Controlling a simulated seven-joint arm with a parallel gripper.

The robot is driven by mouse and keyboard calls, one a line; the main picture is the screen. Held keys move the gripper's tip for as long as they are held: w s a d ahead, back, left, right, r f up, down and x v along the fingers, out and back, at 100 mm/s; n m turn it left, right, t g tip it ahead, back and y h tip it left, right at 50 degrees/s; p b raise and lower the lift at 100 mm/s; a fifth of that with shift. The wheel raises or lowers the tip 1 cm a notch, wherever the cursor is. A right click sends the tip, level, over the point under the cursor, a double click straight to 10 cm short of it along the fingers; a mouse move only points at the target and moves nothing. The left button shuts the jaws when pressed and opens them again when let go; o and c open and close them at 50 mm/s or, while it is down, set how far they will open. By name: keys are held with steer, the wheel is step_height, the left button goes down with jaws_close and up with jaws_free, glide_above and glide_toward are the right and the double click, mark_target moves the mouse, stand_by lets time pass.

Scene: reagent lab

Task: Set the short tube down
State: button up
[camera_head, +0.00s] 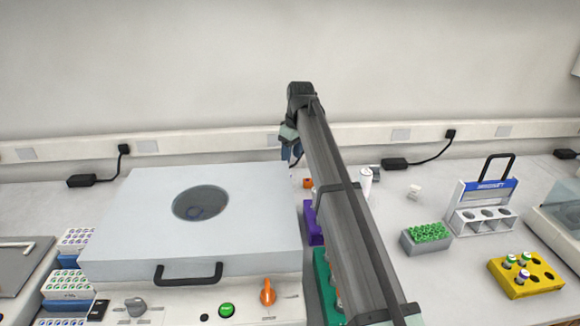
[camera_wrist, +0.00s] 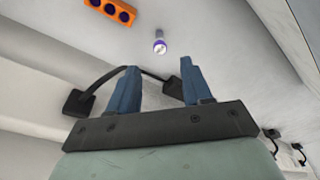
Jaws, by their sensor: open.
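A short tube (camera_wrist: 160,46) with a purple and white end shows in the wrist view, just beyond the gap between my fingertips. My gripper (camera_wrist: 160,70) is open, with its two blue fingers spread and nothing between them. The tube looks apart from both fingers; I cannot tell exactly what it rests on. In the head view my gripper (camera_head: 291,145) is at the far end of my arm, near the back wall. I cannot make out this tube there; my arm hides part of the bench.
An orange rack (camera_wrist: 112,11) with dark holes is near the tube. A large white lidded machine (camera_head: 130,225) stands left of my arm. To the right are a grey rack of green caps (camera_head: 428,237), a white carrier (camera_head: 482,215) and a yellow rack (camera_head: 530,280) with several tubes. A black cable (camera_wrist: 105,82) lies behind my fingers.

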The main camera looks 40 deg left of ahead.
steer(key=shift+d+r, duration=0.2)
steer(key=shift+r, duration=0.9)
steer(key=shift+d+r, duration=0.15)
steer(key=shift+r, duration=0.95)
